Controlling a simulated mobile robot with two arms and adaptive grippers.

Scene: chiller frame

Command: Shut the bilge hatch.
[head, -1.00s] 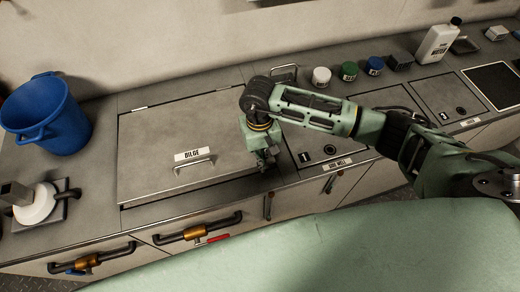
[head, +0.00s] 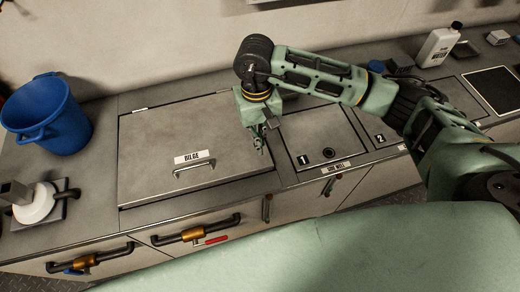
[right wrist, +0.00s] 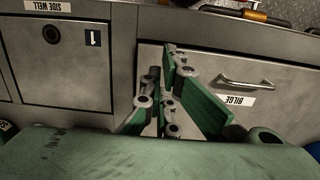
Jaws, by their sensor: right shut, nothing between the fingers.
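The bilge hatch (head: 165,135) is a wide grey metal lid in the counter, hinged at the back. It has a white BILGE label and a bar handle (head: 194,168) near its front edge. The lid lies down, almost level with the counter; a thin dark line shows along its front edge, and I cannot tell if it is fully seated. My right gripper (head: 261,143) is shut and empty, above the lid's right edge, right of the handle and apart from it. In the right wrist view the green fingers partly cover the lid (right wrist: 200,62). My left gripper is not in view.
A blue bucket (head: 47,115) stands left of the hatch, with a white round item (head: 37,203) in front of it. The side well lid (head: 318,138) is just right of my gripper. Pipe handles with brass fittings (head: 194,234) run along the cabinet front.

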